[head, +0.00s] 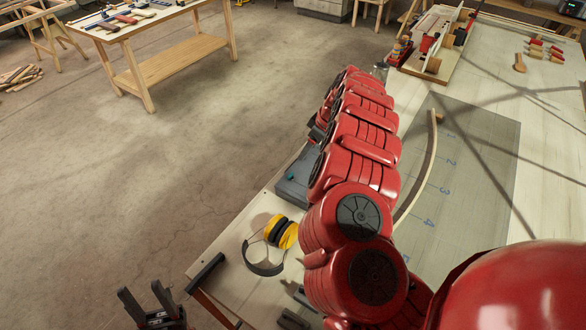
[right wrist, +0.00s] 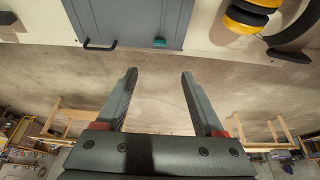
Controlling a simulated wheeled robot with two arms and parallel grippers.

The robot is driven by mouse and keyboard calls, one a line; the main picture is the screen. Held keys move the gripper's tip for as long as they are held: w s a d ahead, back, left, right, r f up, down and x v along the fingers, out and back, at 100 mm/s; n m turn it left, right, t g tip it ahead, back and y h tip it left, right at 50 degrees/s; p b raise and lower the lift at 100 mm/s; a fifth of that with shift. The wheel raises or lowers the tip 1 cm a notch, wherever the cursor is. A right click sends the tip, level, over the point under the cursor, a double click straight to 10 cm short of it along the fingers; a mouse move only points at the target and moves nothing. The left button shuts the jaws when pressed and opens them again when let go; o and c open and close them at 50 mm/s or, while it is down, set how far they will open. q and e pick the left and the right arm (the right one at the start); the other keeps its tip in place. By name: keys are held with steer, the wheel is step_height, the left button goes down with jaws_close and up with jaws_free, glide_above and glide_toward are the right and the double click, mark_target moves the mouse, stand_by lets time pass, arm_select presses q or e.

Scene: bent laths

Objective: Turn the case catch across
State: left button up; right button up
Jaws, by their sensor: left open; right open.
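The blue-grey case (head: 290,190) lies on the workbench's left edge, partly hidden behind my right arm. Its small teal catch (head: 291,178) shows on it. In the right wrist view the case (right wrist: 135,18) is at the top, with the teal catch (right wrist: 159,43) near its edge and a black handle (right wrist: 100,46) to the left. My right gripper (right wrist: 159,76) is open and empty, its fingertips apart from the catch, which shows above the gap between them. My left gripper (head: 148,305) is open and empty at the bottom left, off the bench.
Yellow-and-black ear defenders (head: 281,232) lie on the bench beside the case. A bent lath (head: 418,175) lies on a grey numbered board (head: 480,150) right of my arm. A wooden table with tools (head: 140,20) stands at the back left. The floor between is clear.

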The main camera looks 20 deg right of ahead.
steer(key=b, duration=0.6)
glide_toward(291, 175)
steer(key=x, duration=0.6)
steer(key=shift+d, duration=0.15)
steer(key=shift+w+f, duration=0.2)
steer(key=shift+f, duration=0.2)
steer(key=shift+w+a+f, duration=0.15)
steer(key=shift+a+f, duration=0.3)
steer(key=shift+c, duration=0.3)
jaws_close()
